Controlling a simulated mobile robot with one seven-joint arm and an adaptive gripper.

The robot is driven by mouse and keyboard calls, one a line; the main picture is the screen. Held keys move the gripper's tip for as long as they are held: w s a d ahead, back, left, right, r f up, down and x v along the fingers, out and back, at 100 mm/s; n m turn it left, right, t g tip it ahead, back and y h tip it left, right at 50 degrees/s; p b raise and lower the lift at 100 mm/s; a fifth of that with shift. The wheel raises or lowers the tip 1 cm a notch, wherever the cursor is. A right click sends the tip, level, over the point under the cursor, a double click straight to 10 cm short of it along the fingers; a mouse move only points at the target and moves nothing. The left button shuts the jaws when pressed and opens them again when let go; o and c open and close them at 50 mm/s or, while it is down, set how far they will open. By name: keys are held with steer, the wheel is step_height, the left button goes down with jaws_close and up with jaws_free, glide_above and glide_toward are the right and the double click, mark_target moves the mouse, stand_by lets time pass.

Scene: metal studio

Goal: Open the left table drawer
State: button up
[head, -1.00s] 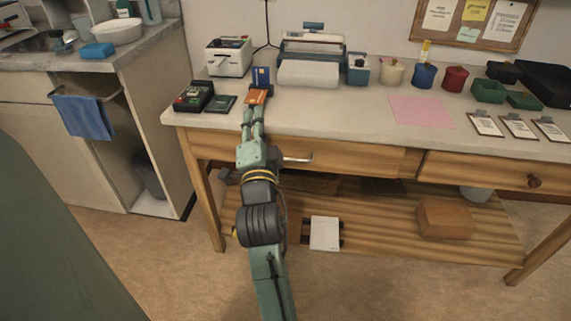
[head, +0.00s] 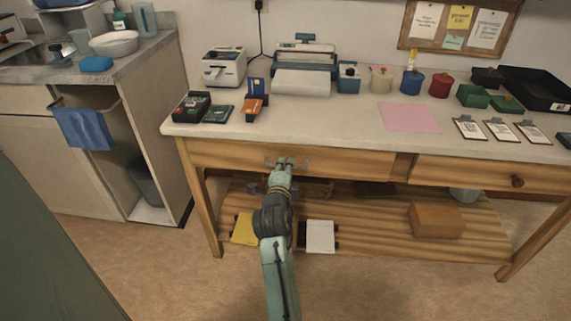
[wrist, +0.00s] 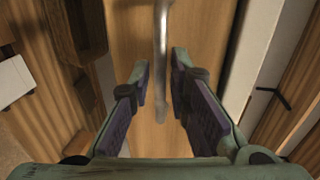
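The left table drawer (head: 340,163) is a wooden front under the worktop and looks shut. Its metal bar handle (wrist: 161,40) runs up the middle of the wrist view, in front of the drawer face (wrist: 130,45). My gripper (head: 284,162) is at the handle in the head view and partly hides it. In the wrist view my gripper (wrist: 160,85) is open, with one purple-padded finger on each side of the handle's line. A gap shows between each pad and the bar.
The worktop (head: 330,115) above holds a card reader, printers, pots and a pink sheet (head: 410,117). The right drawer has a round knob (head: 517,181). A lower shelf (head: 370,225) bears a yellow item (head: 244,229), a white item (head: 320,237) and a brown box (head: 436,220). The floor in front is clear.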

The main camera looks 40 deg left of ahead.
steer(key=shift+w+a+f, duration=0.1)
steer(key=shift+w+a, duration=0.2)
steer(key=shift+w, duration=0.2)
jaws_close()
stand_by(0.4)
